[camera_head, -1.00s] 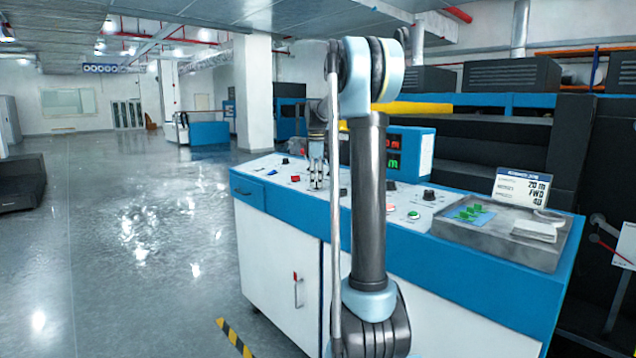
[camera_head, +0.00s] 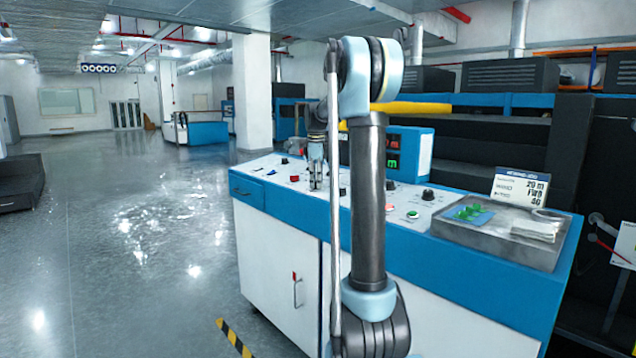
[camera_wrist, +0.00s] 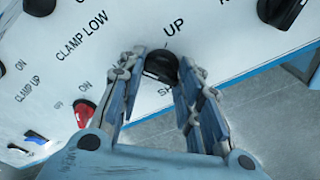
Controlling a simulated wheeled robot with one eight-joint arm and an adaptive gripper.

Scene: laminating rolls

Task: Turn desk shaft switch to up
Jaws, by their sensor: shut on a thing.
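The desk shaft switch is a black rotary knob (camera_wrist: 161,66) on the white panel in the wrist view. The word "UP" is printed just above it, and a label starting "SH" below is partly hidden. My gripper (camera_wrist: 160,72) is shut on this knob, one finger on each side. Which way the knob's pointer is turned cannot be told. In the head view my gripper (camera_head: 316,180) points down onto the left part of the desk panel, and the knob is hidden there by the fingers.
In the wrist view, a red switch (camera_wrist: 84,112), a blue switch (camera_wrist: 36,137) and black knobs (camera_wrist: 281,10) surround the held one. In the head view, the control desk (camera_head: 290,232) carries a display box (camera_head: 425,155) and a grey tray (camera_head: 508,240). Open floor lies left.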

